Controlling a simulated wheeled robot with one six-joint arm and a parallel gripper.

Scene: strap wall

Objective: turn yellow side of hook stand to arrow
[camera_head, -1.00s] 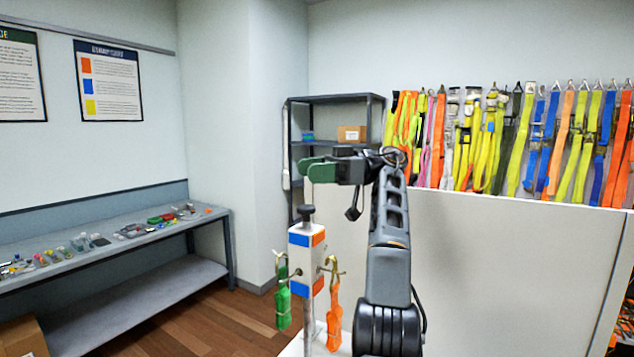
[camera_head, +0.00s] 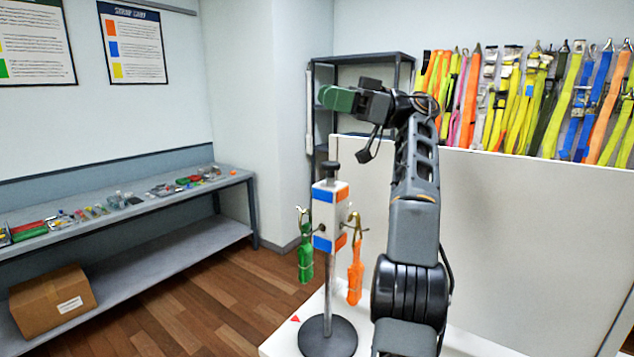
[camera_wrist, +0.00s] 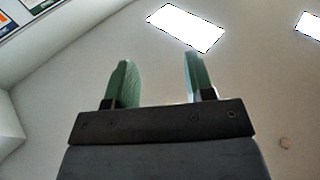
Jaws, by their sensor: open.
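The hook stand (camera_head: 322,220) is upright on a round dark base (camera_head: 328,338), with a white block, a dark knob (camera_head: 331,170) on top and a pole below. Two block faces show, with blue patches on the left face and orange patches on the right. No yellow side shows. A green strap bundle (camera_head: 305,255) hangs on the left hook and an orange one (camera_head: 355,272) on the right hook. A red arrow mark (camera_head: 295,319) lies on the white surface left of the base. My gripper (camera_head: 328,97) is above the knob, apart from it. In the wrist view its green fingers (camera_wrist: 158,80) are open and empty.
A white panel (camera_head: 520,225) stands behind my arm, with many straps hanging beyond it. A dark shelf rack (camera_head: 345,70) stands behind the gripper. A grey bench (camera_head: 150,205) with small items and a cardboard box (camera_head: 52,300) is at left. Wooden floor lies between.

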